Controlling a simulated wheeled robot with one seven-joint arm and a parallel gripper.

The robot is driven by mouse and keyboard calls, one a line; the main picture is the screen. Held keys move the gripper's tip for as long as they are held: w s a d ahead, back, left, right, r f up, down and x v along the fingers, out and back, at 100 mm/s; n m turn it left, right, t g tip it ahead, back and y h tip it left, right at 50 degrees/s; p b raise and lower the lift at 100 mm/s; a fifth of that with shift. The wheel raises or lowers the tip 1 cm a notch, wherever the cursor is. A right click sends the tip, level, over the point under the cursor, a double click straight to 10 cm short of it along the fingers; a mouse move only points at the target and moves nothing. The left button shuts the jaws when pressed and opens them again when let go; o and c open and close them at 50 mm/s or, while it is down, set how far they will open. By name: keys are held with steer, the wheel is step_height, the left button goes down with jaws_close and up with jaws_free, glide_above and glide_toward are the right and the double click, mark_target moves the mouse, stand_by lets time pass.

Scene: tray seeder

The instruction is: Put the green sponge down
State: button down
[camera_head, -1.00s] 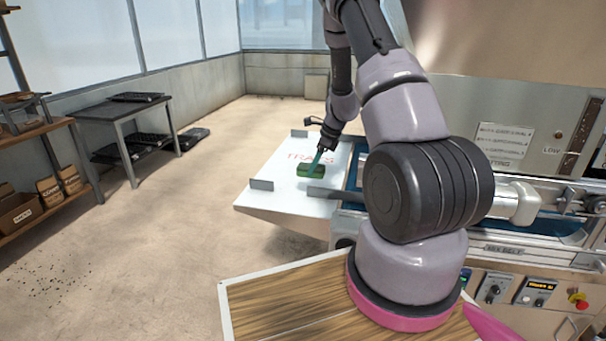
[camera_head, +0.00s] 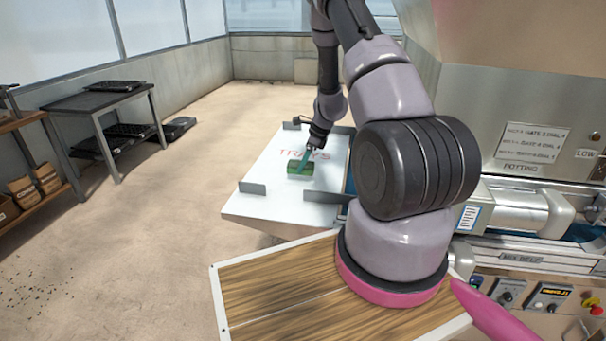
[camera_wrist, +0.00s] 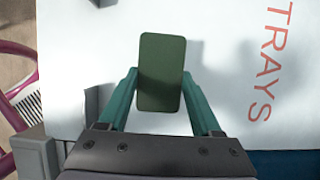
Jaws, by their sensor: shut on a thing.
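The green sponge (camera_head: 300,168) is between the fingers of my gripper (camera_head: 306,161), over the white plate marked TRAYS (camera_head: 262,196). In the wrist view the sponge (camera_wrist: 161,72) is a dark green block, its long side pointing away from the wrist. The teal fingers of my gripper (camera_wrist: 160,84) are shut on its two long sides near its near half. A soft shadow falls on the plate to the right of the sponge. I cannot tell whether its underside touches the plate or is slightly above it.
Low grey brackets (camera_head: 252,187) stand at the plate's edges. The machine with its belt (camera_head: 520,215) is to the right. A dark table with trays (camera_head: 95,100) and a shelf are at the left. The plate around the sponge is clear.

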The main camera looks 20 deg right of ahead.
mark_target(304, 172)
steer(key=shift+f, duration=2.2)
steer(key=shift+c, duration=0.3)
jaws_free()
steer(key=shift+f, duration=0.1)
steer(key=v, duration=1.2)
steer(key=shift+s, duration=0.15)
